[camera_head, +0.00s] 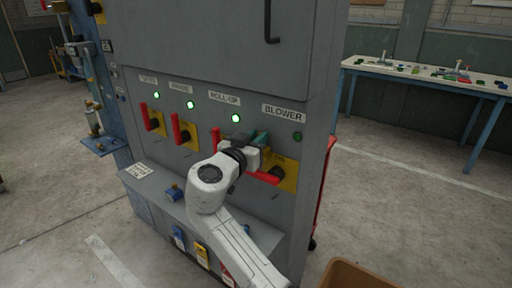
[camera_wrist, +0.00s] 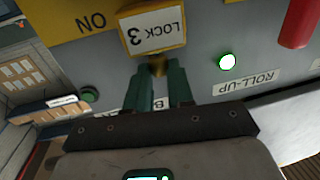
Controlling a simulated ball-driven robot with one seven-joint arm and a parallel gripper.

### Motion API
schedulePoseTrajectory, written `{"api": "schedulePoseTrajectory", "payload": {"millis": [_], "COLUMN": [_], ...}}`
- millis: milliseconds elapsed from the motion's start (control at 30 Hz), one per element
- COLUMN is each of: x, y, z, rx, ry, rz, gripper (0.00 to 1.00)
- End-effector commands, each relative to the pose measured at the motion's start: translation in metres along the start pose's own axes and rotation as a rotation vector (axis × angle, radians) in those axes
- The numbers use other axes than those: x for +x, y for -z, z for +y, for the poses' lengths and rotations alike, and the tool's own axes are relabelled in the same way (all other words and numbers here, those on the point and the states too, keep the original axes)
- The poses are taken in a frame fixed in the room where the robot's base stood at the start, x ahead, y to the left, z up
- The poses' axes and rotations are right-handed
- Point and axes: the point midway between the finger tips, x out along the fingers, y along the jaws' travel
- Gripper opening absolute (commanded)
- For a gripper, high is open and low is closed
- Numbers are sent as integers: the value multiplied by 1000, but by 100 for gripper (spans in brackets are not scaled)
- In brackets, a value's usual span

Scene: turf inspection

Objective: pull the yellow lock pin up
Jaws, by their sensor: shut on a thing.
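The yellow lock pin (camera_wrist: 158,64) shows in the wrist view as a small dull-yellow piece between the tips of my gripper (camera_wrist: 160,74). The green fingers are shut on it. A yellow block with a white "LOCK 3" label (camera_wrist: 153,31) is just beyond the tips, upside down in this view. In the head view my gripper (camera_head: 260,139) is at the blower switch, beside its yellow "ON" plate (camera_head: 288,172). The red blower handle (camera_head: 266,178) lies roughly level. My wrist hides part of the plate, and the pin cannot be made out there.
Three red handles, one partly hidden, stand upright left of the blower on the grey cabinet (camera_head: 245,65). Their lamps glow green; the blower lamp (camera_head: 297,136) is dark. A ledge with a blue block (camera_head: 174,192) lies below. A brown bin (camera_head: 355,275) stands front right.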

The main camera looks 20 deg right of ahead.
Motion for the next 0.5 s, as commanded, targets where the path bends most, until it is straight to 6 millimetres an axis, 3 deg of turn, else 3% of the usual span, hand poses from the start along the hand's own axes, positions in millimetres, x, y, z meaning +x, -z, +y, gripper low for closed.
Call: {"api": "schedulePoseTrajectory", "payload": {"millis": [200, 233, 500], "x": [0, 0, 0], "y": [4, 4, 3], "z": [0, 0, 0], "rx": [2, 2, 2], "ry": [1, 1, 1], "rz": [4, 4, 3], "gripper": [0, 23, 49]}}
